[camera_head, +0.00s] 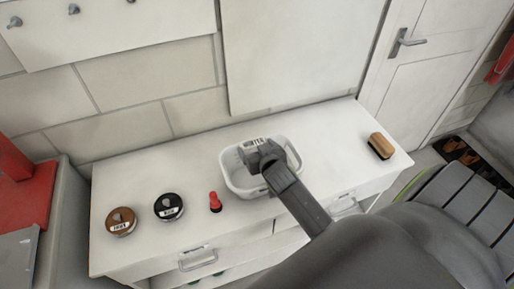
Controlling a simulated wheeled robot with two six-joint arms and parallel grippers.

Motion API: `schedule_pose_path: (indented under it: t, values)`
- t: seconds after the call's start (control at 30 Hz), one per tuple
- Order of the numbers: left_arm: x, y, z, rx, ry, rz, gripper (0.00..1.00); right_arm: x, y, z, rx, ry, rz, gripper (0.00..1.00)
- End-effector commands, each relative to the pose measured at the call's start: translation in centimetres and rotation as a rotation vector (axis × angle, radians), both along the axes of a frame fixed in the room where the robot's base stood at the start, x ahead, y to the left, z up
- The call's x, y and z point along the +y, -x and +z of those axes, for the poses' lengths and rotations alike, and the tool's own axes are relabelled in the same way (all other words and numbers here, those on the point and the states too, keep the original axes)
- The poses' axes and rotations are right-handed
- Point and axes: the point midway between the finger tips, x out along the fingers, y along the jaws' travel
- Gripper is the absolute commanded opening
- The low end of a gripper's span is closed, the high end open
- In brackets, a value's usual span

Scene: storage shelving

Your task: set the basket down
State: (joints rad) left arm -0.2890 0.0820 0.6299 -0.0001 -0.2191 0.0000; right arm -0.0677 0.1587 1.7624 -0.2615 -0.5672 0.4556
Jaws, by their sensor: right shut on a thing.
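A white basket (236,172) with a printed label on its far wall is at the middle of the white cabinet top (335,138). My right gripper (262,152) reaches over the basket from the lower right and is shut on it. The gripper and arm hide much of the basket's inside and its near right wall. I cannot tell whether the basket's bottom touches the cabinet top. My left gripper is not in view.
A brown tin (121,221), a black tin (169,207) and a small red bottle (215,202) stand left of the basket. A brush (380,146) lies at the right end. The cabinet top between basket and brush is clear. A wall stands behind.

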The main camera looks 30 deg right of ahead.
Motion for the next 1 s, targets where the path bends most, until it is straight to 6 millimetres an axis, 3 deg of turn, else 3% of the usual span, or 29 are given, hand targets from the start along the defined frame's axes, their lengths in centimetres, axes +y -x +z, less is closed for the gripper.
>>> schedule_pose_path:
  t: [0.23,0.27,0.4,0.73,1.0]
  values:
    - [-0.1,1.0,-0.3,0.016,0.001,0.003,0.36,0.0,0.0,-0.2,-0.002,0.000,0.000,0.42]
    - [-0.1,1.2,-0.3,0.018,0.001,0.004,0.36,0.0,0.0,-0.2,-0.001,0.000,0.000,0.84]
    - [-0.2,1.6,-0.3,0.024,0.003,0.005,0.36,0.0,0.0,-0.1,-0.001,0.000,0.000,1.00]
    - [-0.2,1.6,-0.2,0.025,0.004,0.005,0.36,0.1,0.3,0.2,-0.001,-0.001,0.000,1.00]
    - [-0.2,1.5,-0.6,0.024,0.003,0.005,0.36,0.9,3.8,1.6,-0.002,-0.002,-0.001,1.00]
